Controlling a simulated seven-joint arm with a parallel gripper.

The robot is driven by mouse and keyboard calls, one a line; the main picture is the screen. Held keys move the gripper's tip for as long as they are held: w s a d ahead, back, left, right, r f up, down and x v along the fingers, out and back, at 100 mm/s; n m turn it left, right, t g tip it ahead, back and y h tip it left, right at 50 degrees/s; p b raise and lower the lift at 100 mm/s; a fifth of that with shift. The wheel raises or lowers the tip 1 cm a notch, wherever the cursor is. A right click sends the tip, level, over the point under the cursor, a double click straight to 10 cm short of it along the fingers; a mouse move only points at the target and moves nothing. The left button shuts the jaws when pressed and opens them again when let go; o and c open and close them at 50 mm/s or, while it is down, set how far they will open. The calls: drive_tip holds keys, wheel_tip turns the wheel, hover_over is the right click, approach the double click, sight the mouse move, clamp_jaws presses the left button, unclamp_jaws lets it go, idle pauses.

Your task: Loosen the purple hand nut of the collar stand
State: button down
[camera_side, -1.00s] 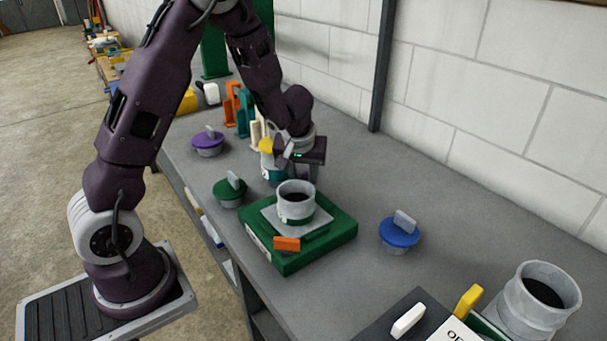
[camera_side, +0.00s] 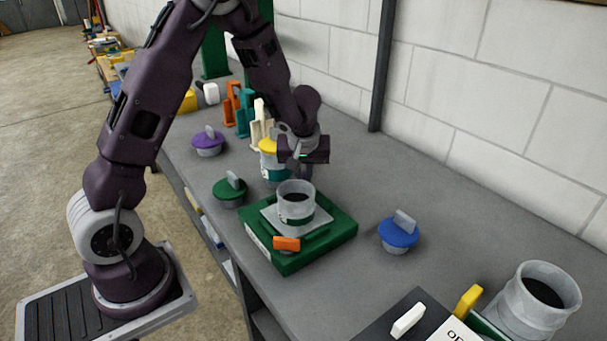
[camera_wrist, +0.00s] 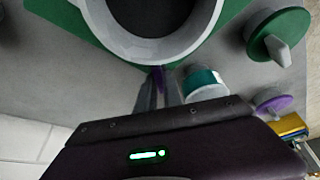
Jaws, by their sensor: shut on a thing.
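The collar stand has a green base (camera_side: 335,240), a grey plate and an upright grey collar (camera_side: 296,203) with a dark opening. An orange hand nut (camera_side: 287,244) sits on its near side. My gripper (camera_side: 304,172) is low behind the collar, on its far side. In the wrist view my gripper (camera_wrist: 158,86) has its two fingers closed around the purple hand nut (camera_wrist: 158,76), right beside the collar rim (camera_wrist: 150,47). Only a small purple part shows between the fingers; the rest of the nut is hidden.
A yellow-topped jar (camera_side: 269,165) stands close behind the gripper. Purple (camera_side: 208,142), green (camera_side: 230,189) and blue (camera_side: 398,230) capped plugs stand around the stand.

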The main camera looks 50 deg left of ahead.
drive_tip(key=n+g, duration=0.1)
drive_tip(key=n, duration=0.2)
drive_tip(key=shift+w+n+y, duration=0.15)
drive_tip(key=shift+n+y, duration=0.15)
drive_tip(key=shift+y, duration=0.1)
drive_tip(key=n+g, duration=0.2)
drive_tip(key=n, duration=0.2)
drive_tip(key=shift+w+n, duration=0.1)
drive_tip(key=shift+n, duration=0.2)
drive_tip(key=n+g, duration=0.1)
drive_tip(key=n, duration=0.4)
drive_tip(key=shift+w+g, duration=0.15)
drive_tip(key=shift+g, duration=0.25)
drive_tip(key=shift+n+g+h, duration=0.5)
drive_tip(key=shift+n, duration=1)
drive_tip(key=shift+a, duration=0.1)
drive_tip(key=c, duration=1.5)
unclamp_jaws()
